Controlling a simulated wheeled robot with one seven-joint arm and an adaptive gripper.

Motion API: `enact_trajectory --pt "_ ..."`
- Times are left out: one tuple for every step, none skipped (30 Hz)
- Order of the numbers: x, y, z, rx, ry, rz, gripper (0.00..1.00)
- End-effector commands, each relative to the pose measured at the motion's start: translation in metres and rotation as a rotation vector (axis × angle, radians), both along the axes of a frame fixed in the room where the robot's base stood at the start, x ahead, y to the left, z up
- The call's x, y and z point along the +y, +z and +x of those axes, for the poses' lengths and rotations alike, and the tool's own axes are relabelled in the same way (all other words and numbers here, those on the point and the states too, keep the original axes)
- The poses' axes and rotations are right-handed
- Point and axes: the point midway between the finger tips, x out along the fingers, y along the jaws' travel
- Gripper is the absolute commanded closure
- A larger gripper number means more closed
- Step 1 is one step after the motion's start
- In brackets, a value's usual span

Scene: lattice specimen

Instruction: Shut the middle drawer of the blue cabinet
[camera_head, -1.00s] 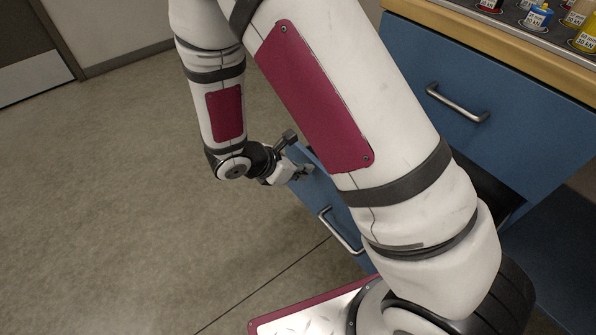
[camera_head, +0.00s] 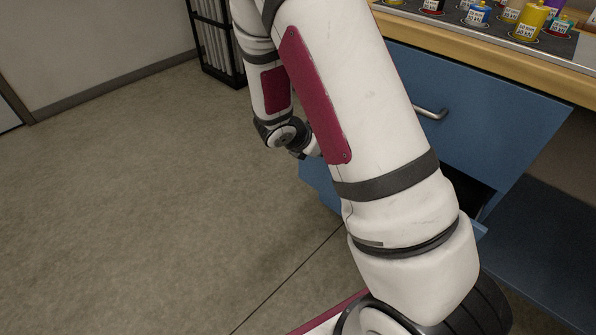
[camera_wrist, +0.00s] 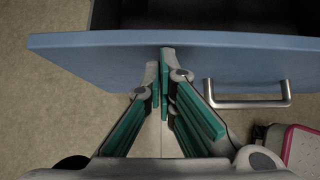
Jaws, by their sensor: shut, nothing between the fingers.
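The blue cabinet (camera_head: 480,100) stands at the right in the head view. Below its closed top drawer front, a blue drawer (camera_head: 318,185) stands pulled out, mostly hidden behind my arm. A dark gap shows at its right. In the wrist view, the front of this drawer (camera_wrist: 100,62) spans the picture, with its silver handle (camera_wrist: 248,101) at the right and its dark interior behind. My gripper (camera_wrist: 165,58) is shut and empty, left of the handle, with its tips at the drawer front's upper edge. I cannot tell if they touch it. In the head view my gripper is mostly hidden.
A dark rack (camera_head: 212,45) stands by the back wall. The floor (camera_head: 130,190) at the left is clear.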

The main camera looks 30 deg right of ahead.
Motion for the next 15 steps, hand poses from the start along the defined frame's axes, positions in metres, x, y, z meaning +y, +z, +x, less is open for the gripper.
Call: enact_trajectory --pt "-0.019 -0.001 0.005 -0.003 -0.007 -0.001 1.00" --pt "-0.028 -0.001 0.008 -0.003 -0.008 -0.001 1.00" --pt "-0.039 -0.001 0.012 -0.003 -0.006 -0.001 1.00" --pt "-0.048 -0.001 0.015 -0.003 -0.006 -0.001 1.00" --pt "-0.055 0.000 0.017 -0.003 -0.006 -0.001 1.00" --pt "-0.066 0.000 0.020 -0.002 -0.006 -0.001 1.00" --pt "-0.072 0.000 0.023 -0.003 -0.005 -0.001 1.00" --pt "-0.079 0.000 0.025 -0.002 -0.004 -0.001 1.00" --pt "-0.087 0.000 0.028 -0.002 -0.003 -0.001 1.00" --pt "-0.092 0.000 0.030 -0.002 -0.003 -0.001 1.00" --pt "-0.097 0.000 0.031 -0.001 -0.002 -0.002 1.00" --pt "-0.103 0.000 0.033 -0.002 -0.003 -0.001 1.00" --pt "-0.107 0.000 0.035 -0.002 -0.002 0.000 1.00" --pt "-0.111 0.000 0.036 -0.002 -0.001 -0.001 1.00" --pt "-0.115 0.000 0.037 0.000 -0.001 -0.001 1.00"
